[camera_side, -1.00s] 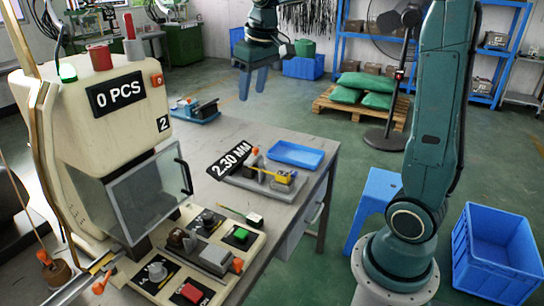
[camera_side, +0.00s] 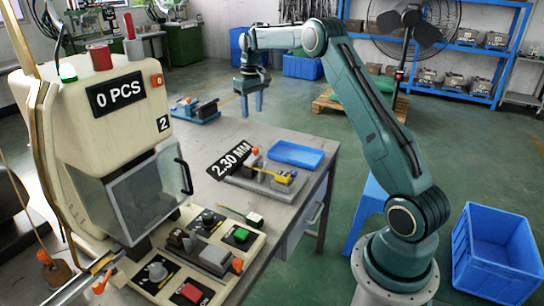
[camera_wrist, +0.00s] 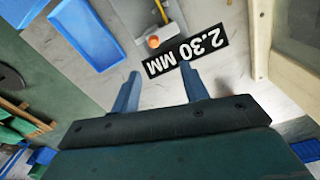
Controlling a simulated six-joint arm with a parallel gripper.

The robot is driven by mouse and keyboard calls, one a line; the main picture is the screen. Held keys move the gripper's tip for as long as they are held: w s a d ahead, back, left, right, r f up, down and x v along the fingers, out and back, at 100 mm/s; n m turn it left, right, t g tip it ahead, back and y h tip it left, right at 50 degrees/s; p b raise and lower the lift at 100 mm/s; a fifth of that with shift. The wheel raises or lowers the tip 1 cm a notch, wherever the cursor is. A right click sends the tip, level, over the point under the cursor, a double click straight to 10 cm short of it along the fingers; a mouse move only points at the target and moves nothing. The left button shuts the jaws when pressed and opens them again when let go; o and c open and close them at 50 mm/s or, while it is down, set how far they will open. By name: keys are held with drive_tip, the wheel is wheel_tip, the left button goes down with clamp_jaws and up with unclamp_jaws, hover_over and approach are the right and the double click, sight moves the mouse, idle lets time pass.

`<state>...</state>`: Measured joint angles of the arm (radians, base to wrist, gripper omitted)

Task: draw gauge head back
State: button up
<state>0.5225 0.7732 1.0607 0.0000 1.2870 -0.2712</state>
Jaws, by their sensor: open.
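The gauge (camera_side: 262,180) sits on the grey table, with a yellow part on its base and an orange knob (camera_side: 254,151) at its back end. Its black display (camera_side: 230,158) reads 2.30 MM. In the wrist view the orange knob (camera_wrist: 153,41) and the display (camera_wrist: 187,50) lie just beyond my fingertips. My gripper (camera_side: 251,113) hangs fingers down above the back of the table, apart from the gauge. In the wrist view my gripper (camera_wrist: 160,80) is open, with nothing between its two blue fingers. Whether the gauge head touches anything is too small to tell.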

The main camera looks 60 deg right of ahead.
sight(255, 148)
drive_tip(key=shift+w+d+f, duration=0.15)
drive_tip(key=shift+d+f, duration=0.75)
drive_tip(key=shift+f, duration=0.15)
drive_tip(key=shift+f, duration=6.85)
clamp_jaws()
